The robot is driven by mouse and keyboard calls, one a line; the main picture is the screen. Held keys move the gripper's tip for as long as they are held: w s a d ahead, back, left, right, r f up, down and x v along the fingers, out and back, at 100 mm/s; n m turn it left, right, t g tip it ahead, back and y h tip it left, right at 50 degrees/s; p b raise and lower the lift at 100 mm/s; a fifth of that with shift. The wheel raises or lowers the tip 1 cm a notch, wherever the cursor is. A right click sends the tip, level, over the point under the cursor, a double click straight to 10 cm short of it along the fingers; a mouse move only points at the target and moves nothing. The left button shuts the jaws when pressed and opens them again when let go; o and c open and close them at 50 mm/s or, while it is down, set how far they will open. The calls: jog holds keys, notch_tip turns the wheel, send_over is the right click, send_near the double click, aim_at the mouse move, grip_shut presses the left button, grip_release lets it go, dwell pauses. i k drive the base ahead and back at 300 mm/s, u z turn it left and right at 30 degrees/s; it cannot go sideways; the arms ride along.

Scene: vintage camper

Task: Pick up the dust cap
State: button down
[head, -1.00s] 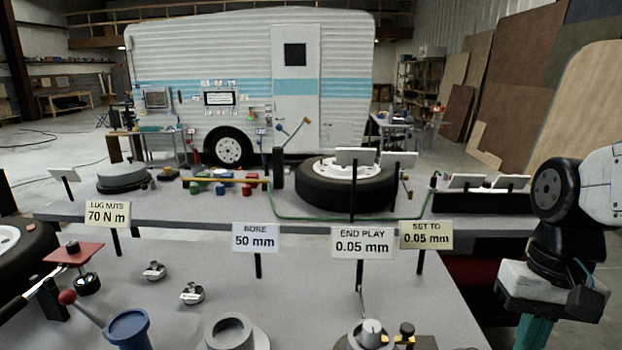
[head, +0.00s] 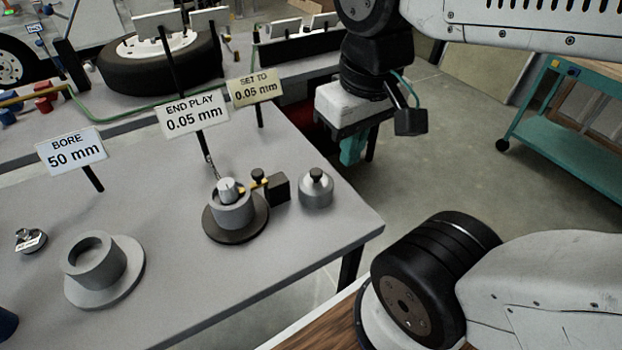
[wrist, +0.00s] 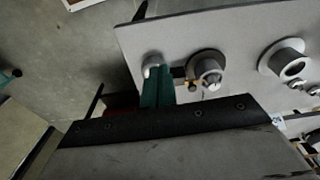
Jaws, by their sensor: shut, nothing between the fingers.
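The dust cap appears to be the small silver domed cap with a black knob (head: 316,192) near the right end of the grey table. It also shows in the wrist view as a pale round shape (wrist: 152,60), just beyond the fingertips. My gripper (head: 352,160) has teal fingers, pointing down beyond the table's far right edge, behind the cap in the head view. In the wrist view the fingers (wrist: 159,70) are together and empty. They look apart from the cap, though the depth gap is hard to judge.
Left of the cap stands a hub (head: 234,210) on a dark disc with a gauge block (head: 278,188) beside it. A grey bored hub (head: 98,268) is further left. Sign posts, such as END PLAY (head: 194,115), rise behind. A teal cart (head: 575,140) stands far right.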

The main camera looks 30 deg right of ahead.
aim_at(316, 187)
jog(key=z, duration=0.65)
jog(key=k, duration=1.3)
jog(key=u, duration=0.95)
jog(key=i, duration=1)
jog(key=u, duration=0.05)
